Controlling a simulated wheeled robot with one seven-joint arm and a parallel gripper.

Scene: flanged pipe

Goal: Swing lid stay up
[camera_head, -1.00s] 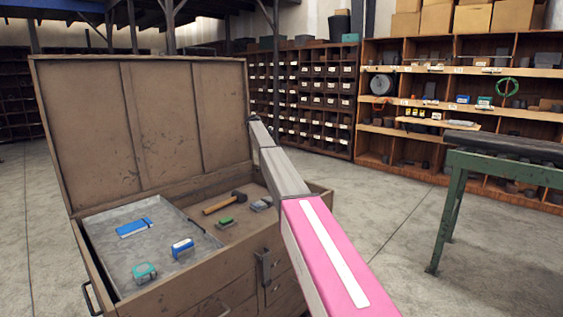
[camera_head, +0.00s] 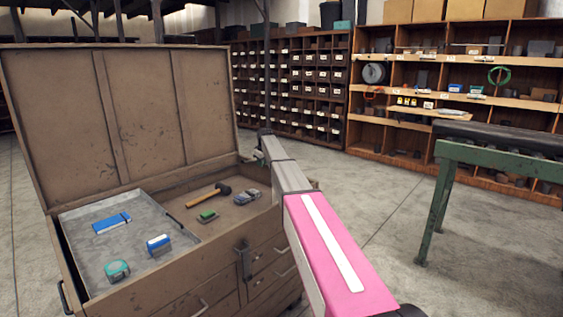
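The brown tool chest (camera_head: 190,274) stands at the left with its panelled lid (camera_head: 135,110) raised, leaning back past upright. I cannot clearly make out a lid stay; the chest's right rear corner is partly behind my arm. A small dark piece shows at that corner, too small to identify. My arm reaches from the lower right toward this corner, with its far end beside the lid's right edge. My gripper's fingers do not show, so whether it touches anything is hidden. A dark latch (camera_head: 244,263) hangs on the chest's front.
A grey tray (camera_head: 82,258) in the chest holds a blue box (camera_head: 112,223), a blue-white item (camera_head: 158,244) and a teal tape measure (camera_head: 117,270). A hammer (camera_head: 209,195) lies beside it. A green bench (camera_head: 442,195) stands right, shelves (camera_head: 352,95) behind. Floor between is clear.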

